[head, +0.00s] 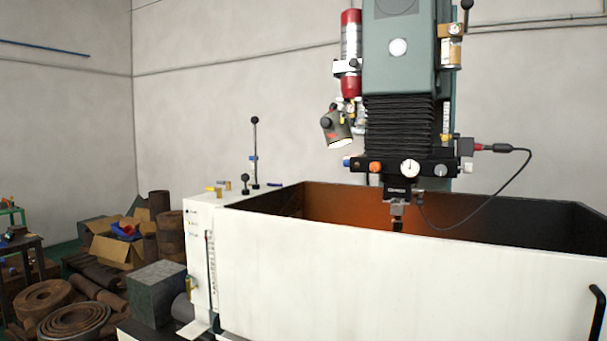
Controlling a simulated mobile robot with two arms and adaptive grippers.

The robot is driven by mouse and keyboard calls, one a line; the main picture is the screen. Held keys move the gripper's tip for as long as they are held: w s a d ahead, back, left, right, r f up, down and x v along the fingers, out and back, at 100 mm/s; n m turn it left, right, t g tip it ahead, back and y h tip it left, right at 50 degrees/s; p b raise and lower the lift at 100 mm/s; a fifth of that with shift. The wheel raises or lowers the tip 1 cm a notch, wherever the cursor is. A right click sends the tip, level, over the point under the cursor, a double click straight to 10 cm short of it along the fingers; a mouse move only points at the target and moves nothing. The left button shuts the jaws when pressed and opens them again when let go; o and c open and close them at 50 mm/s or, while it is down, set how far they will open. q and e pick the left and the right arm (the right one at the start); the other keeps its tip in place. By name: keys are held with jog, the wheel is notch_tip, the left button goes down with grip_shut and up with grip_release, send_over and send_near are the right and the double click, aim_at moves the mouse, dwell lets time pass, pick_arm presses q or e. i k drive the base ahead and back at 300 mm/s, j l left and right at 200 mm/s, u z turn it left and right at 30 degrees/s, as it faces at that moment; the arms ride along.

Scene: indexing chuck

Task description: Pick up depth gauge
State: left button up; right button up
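I cannot make out a depth gauge for certain in the head view. A white round dial (410,167) sits on the front of the machine's dark lower head. Small yellow and brass items (219,188) lie on the white top left of the machine's tank, too small to identify. A dark table (20,243) at the far left edge holds small items that I also cannot identify. Neither of my grippers shows in this view.
A large machine with a green column (402,55) stands behind a white-walled tank (400,275) that fills the lower right. Left of it are a grey block (158,293), rusty rings (75,321), dark bars and an open cardboard box (112,252), crowding the floor.

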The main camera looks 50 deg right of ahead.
aim_at(252, 157)
jog(key=z, duration=1.3)
jog(key=u, duration=0.25)
jog(key=i+u, duration=0.4)
jog(key=i, duration=0.55)
